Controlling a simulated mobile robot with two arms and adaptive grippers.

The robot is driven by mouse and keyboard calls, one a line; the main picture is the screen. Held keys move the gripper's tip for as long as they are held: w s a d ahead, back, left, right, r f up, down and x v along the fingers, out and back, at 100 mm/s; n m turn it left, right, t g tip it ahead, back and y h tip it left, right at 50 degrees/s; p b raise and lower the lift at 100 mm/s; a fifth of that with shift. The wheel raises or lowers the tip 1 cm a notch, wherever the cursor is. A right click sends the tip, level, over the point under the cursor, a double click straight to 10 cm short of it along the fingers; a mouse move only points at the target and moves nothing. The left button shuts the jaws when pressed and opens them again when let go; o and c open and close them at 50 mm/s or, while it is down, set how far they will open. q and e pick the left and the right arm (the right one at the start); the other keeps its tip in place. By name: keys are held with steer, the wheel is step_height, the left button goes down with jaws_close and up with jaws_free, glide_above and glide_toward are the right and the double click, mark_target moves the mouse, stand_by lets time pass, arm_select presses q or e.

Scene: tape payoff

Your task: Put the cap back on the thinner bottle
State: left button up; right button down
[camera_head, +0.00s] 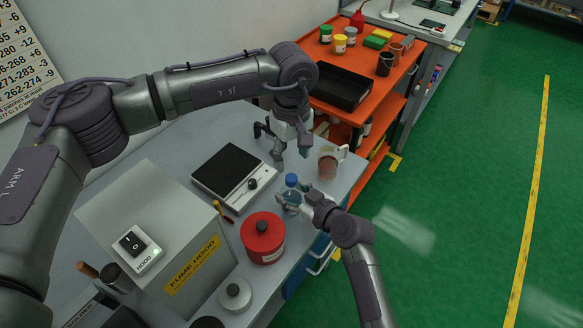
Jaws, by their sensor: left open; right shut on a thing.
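A small clear-blue bottle (291,197) stands upright near the front right edge of the bench. A blue cap (291,180) shows at its top; I cannot tell if it is seated fully. My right gripper (294,204) is shut on the bottle's body from the right, and its fingers hide part of the bottle. My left gripper (291,155) points down with its fingers apart. It is empty, above and behind the bottle, between the scale and the beaker.
A black-topped scale (227,170) lies left of the bottle. A brown-filled beaker (328,163) stands at right. An orange cart (385,110) is behind.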

arm_select(q)
step_height(320, 180, up, 5)
steer(key=shift+r, duration=0.15)
arm_select(e)
steer(key=shift+c, duration=1.5)
jaws_free()
steer(key=v, duration=1.2)
